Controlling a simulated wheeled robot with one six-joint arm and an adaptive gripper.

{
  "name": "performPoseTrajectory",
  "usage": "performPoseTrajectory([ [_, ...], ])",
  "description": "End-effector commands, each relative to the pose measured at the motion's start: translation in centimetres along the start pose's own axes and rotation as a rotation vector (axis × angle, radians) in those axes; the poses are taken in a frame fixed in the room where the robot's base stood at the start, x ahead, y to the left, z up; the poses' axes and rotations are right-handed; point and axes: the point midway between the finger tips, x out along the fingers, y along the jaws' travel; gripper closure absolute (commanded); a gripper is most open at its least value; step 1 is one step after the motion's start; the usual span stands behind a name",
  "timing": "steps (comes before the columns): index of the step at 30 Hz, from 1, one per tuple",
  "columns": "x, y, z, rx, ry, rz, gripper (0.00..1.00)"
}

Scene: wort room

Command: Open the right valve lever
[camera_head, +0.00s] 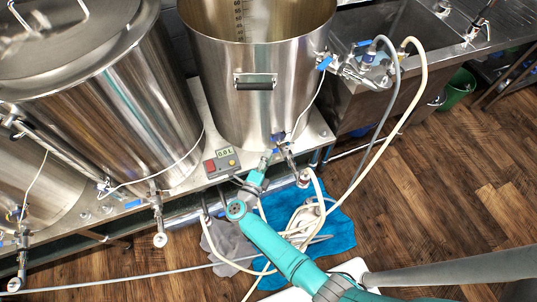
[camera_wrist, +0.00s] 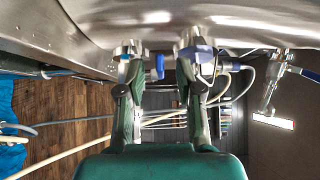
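The right valve (camera_head: 285,150) with its blue lever (camera_head: 278,138) sits low on the front of the middle steel kettle (camera_head: 275,105). My gripper (camera_head: 266,163) is in front of this valve, close to its left side. In the wrist view my gripper (camera_wrist: 158,85) shows two dark fingers spread apart with a gap between them. A blue lever part (camera_wrist: 159,66) shows in that gap, near the kettle wall, and more blue (camera_wrist: 199,53) shows by the right fingertip. I cannot tell whether a finger touches the lever. The fingers partly hide the valve.
A control box (camera_head: 221,163) with a display stands left of my gripper. A higher valve (camera_head: 326,63) with hoses is on the kettle's right. A left kettle (camera_head: 110,95) has its own valves. Hoses and a blue cloth (camera_head: 330,232) lie below; a sink (camera_head: 400,50) is right.

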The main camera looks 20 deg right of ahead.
Motion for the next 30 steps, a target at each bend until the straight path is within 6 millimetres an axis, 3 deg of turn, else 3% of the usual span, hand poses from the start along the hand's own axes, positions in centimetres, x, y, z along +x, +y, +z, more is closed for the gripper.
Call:
performPoseTrajectory([
  [6,1.3,0.0,0.0,0.000,0.000,0.000,0.65],
  [14,1.4,0.0,0.0,0.000,0.000,0.000,0.65],
  [18,1.4,0.0,0.0,0.000,0.000,0.000,0.97],
  [19,1.4,0.0,0.0,0.000,0.000,0.000,1.00],
  [30,1.6,0.1,-0.3,-0.001,-0.001,0.001,1.00],
])
